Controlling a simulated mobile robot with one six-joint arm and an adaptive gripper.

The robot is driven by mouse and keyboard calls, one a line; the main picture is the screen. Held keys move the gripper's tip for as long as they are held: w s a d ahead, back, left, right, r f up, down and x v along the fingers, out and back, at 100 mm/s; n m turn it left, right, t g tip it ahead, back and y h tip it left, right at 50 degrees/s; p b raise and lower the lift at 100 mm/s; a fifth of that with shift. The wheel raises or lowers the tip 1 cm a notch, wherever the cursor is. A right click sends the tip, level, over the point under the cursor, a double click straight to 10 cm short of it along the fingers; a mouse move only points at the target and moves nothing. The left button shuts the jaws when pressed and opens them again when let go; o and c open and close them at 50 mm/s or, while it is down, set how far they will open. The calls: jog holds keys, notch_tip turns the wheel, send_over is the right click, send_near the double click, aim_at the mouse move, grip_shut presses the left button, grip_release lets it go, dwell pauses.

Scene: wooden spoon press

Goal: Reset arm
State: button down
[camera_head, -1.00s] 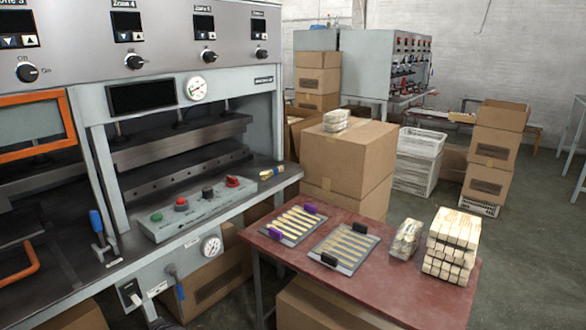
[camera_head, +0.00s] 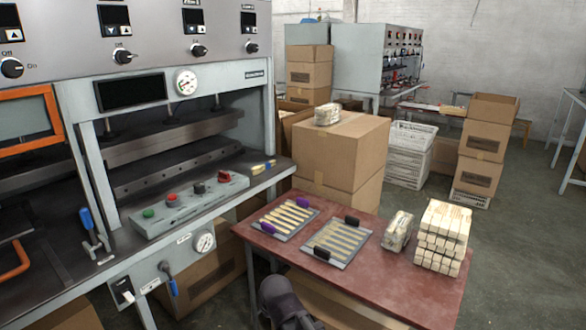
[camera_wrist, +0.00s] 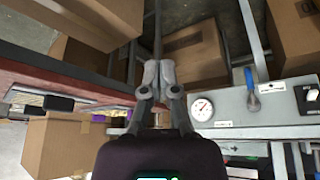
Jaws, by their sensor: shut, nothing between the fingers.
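My gripper (camera_wrist: 159,72) shows in the wrist view with its two fingers together and nothing between them. It is near the front edge of the red table and the grey press. In the head view a dark part of my arm shows at the bottom, in front of the table. The fingers are not seen there. The grey press (camera_head: 190,210) stands at left, with a red button, a green button and a gauge on its front. The red table (camera_head: 420,285) carries two trays of wooden spoons: one with purple grips (camera_head: 284,217) and one with black grips (camera_head: 336,241).
A stack of wooden sticks (camera_head: 443,237) and a wrapped bundle (camera_head: 397,231) sit at the table's right. Open floor is at right.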

jog(key=s+d+f+m+g+h, duration=0.1)
jog(key=s+d+m+g, duration=0.1)
jog(key=d, duration=0.9)
jog(key=s+d+f+m+g, duration=0.1)
jog(key=s+d+m+g, duration=0.15)
jog(key=d, duration=0.95)
notch_tip(320, 180, up, 16)
jog(key=p, duration=1.5)
jog(key=shift+f, duration=0.25)
jog(key=shift+s+d, duration=0.1)
jog(key=shift+d, duration=0.05)
